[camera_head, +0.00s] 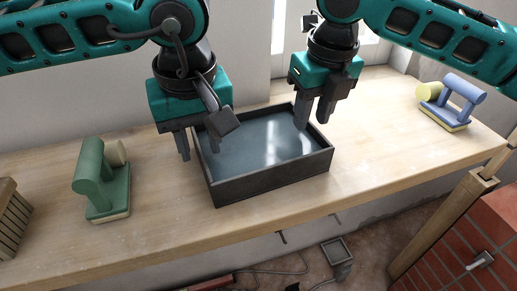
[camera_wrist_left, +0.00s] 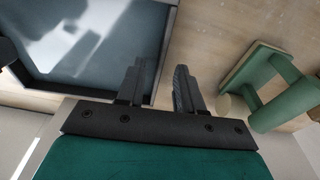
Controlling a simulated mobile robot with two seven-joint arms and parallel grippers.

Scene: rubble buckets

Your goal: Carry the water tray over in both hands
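The water tray (camera_head: 270,184) is a dark rectangular tray with a grey-blue, reflecting surface inside. It rests level on the wooden bench, and its corner also shows in the left wrist view (camera_wrist_left: 169,30). My left gripper (camera_head: 198,148) is over the tray's left wall, one finger outside and one on the inner side. Its fingers stand apart in the left wrist view (camera_wrist_left: 162,85). My right gripper (camera_head: 312,122) is over the right wall, its two fingers apart, with the rim between or just below them. Whether any finger touches the tray cannot be told.
A green tool (camera_head: 95,180) lies on the bench (camera_head: 150,215) left of the tray. A blue and yellow tool (camera_head: 452,103) lies at the right. A slatted wooden block (camera_head: 12,218) is at the far left. Red brickwork (camera_head: 480,255) stands at the lower right, beyond the bench's front edge.

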